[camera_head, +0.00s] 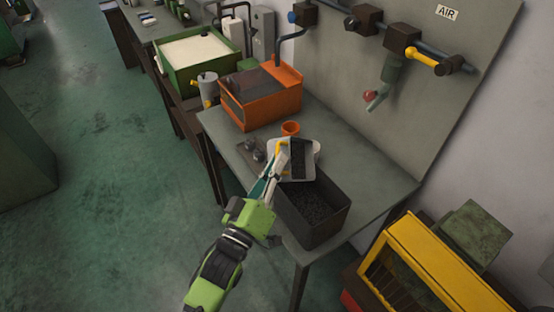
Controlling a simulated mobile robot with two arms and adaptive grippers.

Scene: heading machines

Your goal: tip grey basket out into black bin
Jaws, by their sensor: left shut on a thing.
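The black bin (331,230) stands on the grey bench near its front edge, with dark small pieces inside. The grey basket (309,174) is just behind the bin and seems to overlap its back rim; its inside looks dark, and I cannot tell whether it rests or hangs there. A yellow part, perhaps its handle, shows at its left. My left gripper (276,166) reaches in from the front left and is shut on the basket's left side. The fingers hide part of that side. My right gripper is not in view.
An orange machine box (262,98) and a small orange cup (290,128) stand behind. Small metal parts (254,150) lie left of the basket. Air pipes with a valve (386,80) hang on the panel. A yellow frame (430,262) is at lower right. The bench right of the bin (375,180) is clear.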

